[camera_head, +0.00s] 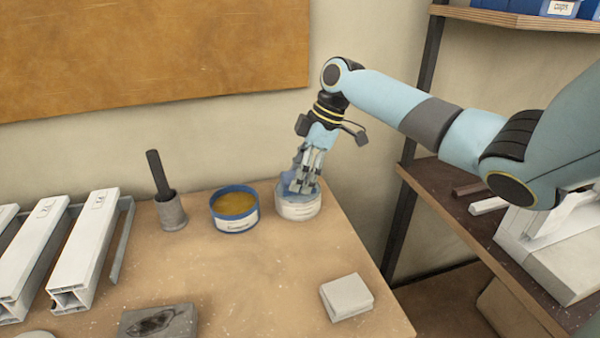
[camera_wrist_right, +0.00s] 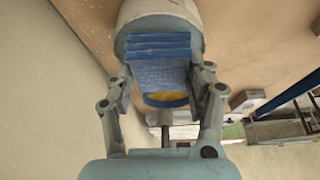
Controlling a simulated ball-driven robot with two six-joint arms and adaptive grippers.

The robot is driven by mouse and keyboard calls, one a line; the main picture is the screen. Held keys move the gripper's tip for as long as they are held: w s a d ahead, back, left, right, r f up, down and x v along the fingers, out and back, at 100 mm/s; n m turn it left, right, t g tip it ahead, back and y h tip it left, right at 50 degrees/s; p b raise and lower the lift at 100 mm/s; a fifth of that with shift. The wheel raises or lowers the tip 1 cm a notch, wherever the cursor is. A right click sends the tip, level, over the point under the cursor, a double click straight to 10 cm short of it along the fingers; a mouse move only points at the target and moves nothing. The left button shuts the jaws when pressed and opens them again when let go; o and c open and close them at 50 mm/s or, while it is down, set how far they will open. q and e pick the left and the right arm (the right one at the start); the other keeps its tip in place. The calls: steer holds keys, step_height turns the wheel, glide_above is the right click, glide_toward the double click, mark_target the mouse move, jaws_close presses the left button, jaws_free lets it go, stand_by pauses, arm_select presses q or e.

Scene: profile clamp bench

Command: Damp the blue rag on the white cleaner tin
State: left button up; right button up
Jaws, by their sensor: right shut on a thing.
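The white cleaner tin (camera_head: 297,211) stands near the back edge of the bench, right of the blue tin. My right gripper (camera_head: 301,183) points down right over its top and is shut on the blue rag (camera_head: 287,178). In the right wrist view the folded blue rag (camera_wrist_right: 160,60) lies between the fingers of my right gripper (camera_wrist_right: 162,85), against the top of the white tin (camera_wrist_right: 135,13). The frames do not show how firmly it presses. My left gripper is out of view.
A blue tin (camera_head: 235,222) with yellow contents stands close left of the white tin. Further left are a grey pot (camera_head: 171,213) with a dark rod and white profiles (camera_head: 85,245). A pale block (camera_head: 346,297) lies front right. Shelves (camera_head: 440,195) stand at the right.

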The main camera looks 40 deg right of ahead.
steer(key=shift+f+b, duration=0.3)
steer(key=shift+f, duration=0.2)
stand_by(0.7)
steer(key=shift+f, duration=0.1)
stand_by(1.1)
steer(key=shift+s, duration=0.1)
step_height(320, 180, up, 7)
steer(key=p, duration=0.7)
